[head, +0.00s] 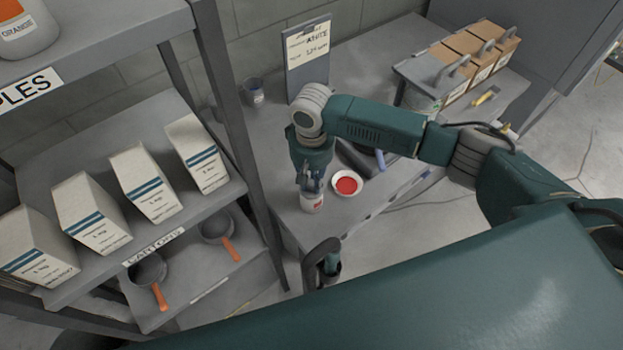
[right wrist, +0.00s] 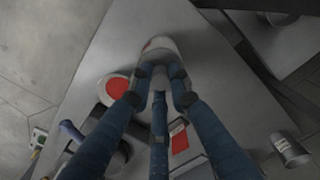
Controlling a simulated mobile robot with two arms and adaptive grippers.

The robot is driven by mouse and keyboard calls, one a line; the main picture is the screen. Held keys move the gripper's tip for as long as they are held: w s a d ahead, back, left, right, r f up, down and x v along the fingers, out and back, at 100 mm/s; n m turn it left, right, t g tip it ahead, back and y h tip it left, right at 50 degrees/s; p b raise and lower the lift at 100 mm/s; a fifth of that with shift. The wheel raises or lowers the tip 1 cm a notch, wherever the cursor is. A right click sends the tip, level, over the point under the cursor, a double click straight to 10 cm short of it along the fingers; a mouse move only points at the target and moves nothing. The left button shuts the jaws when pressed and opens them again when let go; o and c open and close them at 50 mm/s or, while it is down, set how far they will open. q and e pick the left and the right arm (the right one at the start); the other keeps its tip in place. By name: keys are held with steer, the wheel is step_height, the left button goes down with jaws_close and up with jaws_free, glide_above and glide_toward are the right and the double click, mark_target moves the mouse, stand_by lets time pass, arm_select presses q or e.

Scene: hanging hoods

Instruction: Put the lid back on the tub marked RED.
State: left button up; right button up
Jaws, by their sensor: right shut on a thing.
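My right gripper (head: 312,187) points down with its fingers shut on a small white tub (head: 313,203) with a red mark, on the bench near its left front edge. The right wrist view shows the fingertips (right wrist: 161,90) at the upper part of this white tub (right wrist: 158,46); they hide some of it. Its lettering is too small to read. A round white-rimmed piece with a red middle (head: 347,184) lies just right of the tub, also seen in the right wrist view (right wrist: 116,90). I cannot tell for sure whether it is the lid.
A clipboard marked WHITE (head: 308,58) stands at the back of the bench (head: 375,65), near a grey cup (head: 254,90). Boxes with handles (head: 465,62) stand at the right. A shelf (head: 95,135) with several cartons and two orange-handled pans is at the left.

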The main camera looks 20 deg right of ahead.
stand_by(0.4)
steer(key=o, duration=0.9)
steer(key=shift+o, duration=0.4)
steer(key=o, duration=0.4)
steer(key=shift+o, duration=0.2)
steer(key=shift+r, duration=0.1)
step_height(320, 180, up, 3)
steer(key=p, duration=0.3)
steer(key=shift+f, duration=0.2)
steer(key=shift+r+p, duration=0.4)
steer(key=shift+r, duration=1.7)
